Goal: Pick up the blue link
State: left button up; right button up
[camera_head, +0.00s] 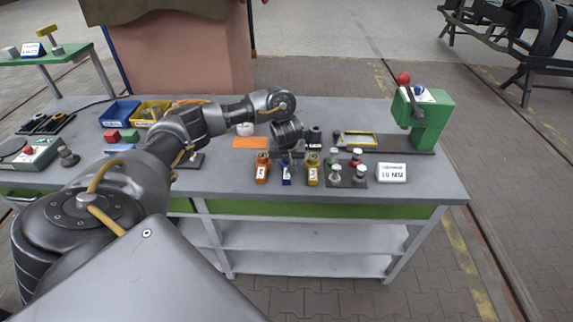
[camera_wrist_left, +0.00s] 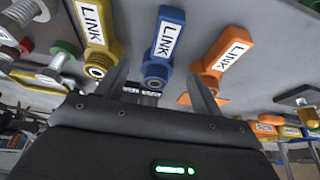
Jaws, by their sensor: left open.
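The blue link (camera_head: 286,176) stands on the table near its front edge, between the orange link (camera_head: 262,168) and the yellow link (camera_head: 313,169). In the left wrist view the blue link (camera_wrist_left: 164,45) shows a white "LINK" label and a round end towards the gripper. My left gripper (camera_head: 288,153) is over the row of links, close behind the blue one. It is open and empty. In the wrist view its fingers (camera_wrist_left: 160,80) appear on either side of the blue link's round end. I cannot tell whether they touch it. My right gripper is out of view.
Several bolts (camera_head: 336,173) stand on a dark plate right of the yellow link, beside a "10 MM" sign (camera_head: 392,173). A green press (camera_head: 424,108) stands at the right. Blue (camera_head: 112,119) and yellow bins lie at the left. An orange mat (camera_head: 250,142) lies left of the gripper.

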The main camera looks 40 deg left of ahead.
pick_arm(q)
jog(key=b+x, duration=0.2)
jog(key=x, duration=0.2)
jog(key=shift+s+d+f+b, duration=0.1)
jog(key=shift+s+f+b, duration=0.1)
jog(key=shift+b, duration=0.15)
jog(key=shift+w+a+f, duration=0.2)
jog(key=shift+w+f, duration=0.1)
jog(key=shift+f, duration=0.1)
jog(key=shift+r, duration=0.1)
jog(key=shift+c, duration=0.5)
jog(key=shift+r, duration=0.1)
grip_shut()
